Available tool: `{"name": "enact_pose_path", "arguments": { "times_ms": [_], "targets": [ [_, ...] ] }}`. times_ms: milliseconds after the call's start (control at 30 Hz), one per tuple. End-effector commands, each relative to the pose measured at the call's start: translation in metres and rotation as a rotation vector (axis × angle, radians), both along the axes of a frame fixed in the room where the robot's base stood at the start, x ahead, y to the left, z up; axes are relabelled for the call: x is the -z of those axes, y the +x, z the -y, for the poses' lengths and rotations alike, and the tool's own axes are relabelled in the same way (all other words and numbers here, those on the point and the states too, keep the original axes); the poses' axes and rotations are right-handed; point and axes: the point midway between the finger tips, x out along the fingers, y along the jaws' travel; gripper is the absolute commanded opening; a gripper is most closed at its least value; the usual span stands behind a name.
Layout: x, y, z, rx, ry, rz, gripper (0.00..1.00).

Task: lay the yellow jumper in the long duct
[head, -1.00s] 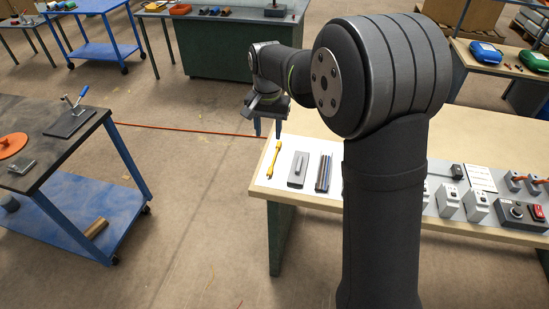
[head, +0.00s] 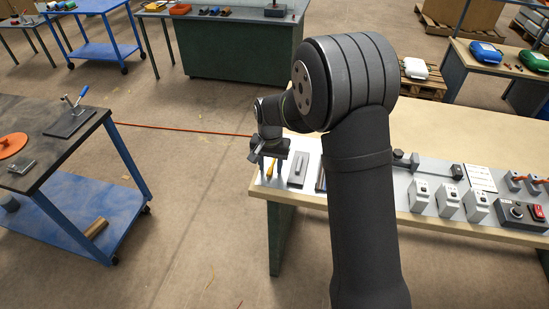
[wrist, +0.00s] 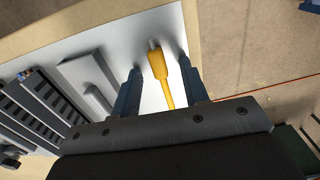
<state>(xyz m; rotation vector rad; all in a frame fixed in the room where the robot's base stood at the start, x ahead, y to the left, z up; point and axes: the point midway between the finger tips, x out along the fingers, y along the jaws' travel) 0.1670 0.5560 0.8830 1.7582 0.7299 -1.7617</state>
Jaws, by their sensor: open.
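The yellow jumper (wrist: 164,72) lies on the grey panel at the table's left end. In the wrist view it sits between the two open fingers of my gripper (wrist: 158,80), with space on both sides. Slotted dark grey ducts (wrist: 42,105) show at the left of the wrist view. I cannot tell for certain which is the long duct. My own arm hides much of the panel in the head view.
A grey block with a raised bar (wrist: 88,82) lies beside the jumper; it also shows in the head view (head: 298,168). White breaker-like boxes (head: 448,200) and a control box with a red switch (head: 522,213) stand to the right. The table's left edge is close to the jumper.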

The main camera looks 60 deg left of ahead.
Motion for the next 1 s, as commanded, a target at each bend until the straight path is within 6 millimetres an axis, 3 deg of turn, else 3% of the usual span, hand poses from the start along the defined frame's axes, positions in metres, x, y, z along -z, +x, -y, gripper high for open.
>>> {"name": "enact_pose_path", "arguments": {
  "times_ms": [200, 433, 767, 1000],
  "targets": [
    [0.001, 0.0, 0.0, 0.0, 0.001, 0.0, 0.41],
    [0.001, 0.0, 0.0, 0.0, 0.001, 0.0, 0.0],
    [-0.001, 0.0, -0.001, 0.0, 0.002, 0.001, 0.0],
    [-0.023, 0.0, -0.001, 0.0, 0.005, 0.002, 0.0]
  ]
}}
